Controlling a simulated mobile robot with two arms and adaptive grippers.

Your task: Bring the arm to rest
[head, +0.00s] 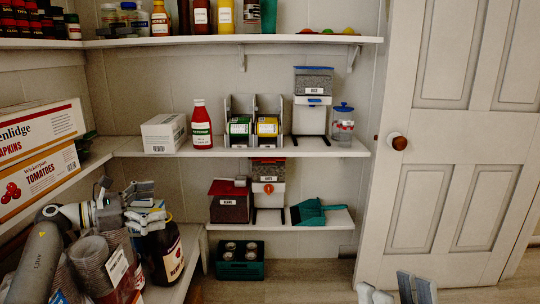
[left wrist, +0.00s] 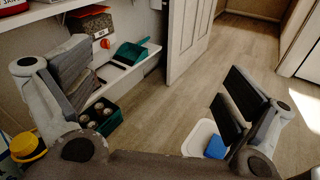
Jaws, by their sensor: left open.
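My left arm comes in from the left in the head view. Its gripper (head: 138,206) is over the lower left shelf, in front of a dark bottle with a white label (head: 170,262) and beside stacked clear cups (head: 92,262). In the left wrist view my left gripper (left wrist: 155,92) is open, its pads wide apart with nothing between them. My right gripper (head: 397,291) shows at the bottom edge of the head view, its two grey fingers apart and no object visible between them. The rest of it is cut off.
Back shelves hold a red bottle (head: 202,126), dispensers (head: 312,100) and a teal scoop (head: 310,212). A green crate (head: 240,268) with jars stands on the floor. A white door (head: 455,130) is at right. The left wrist view shows a white bin (left wrist: 198,138) and clear wooden floor.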

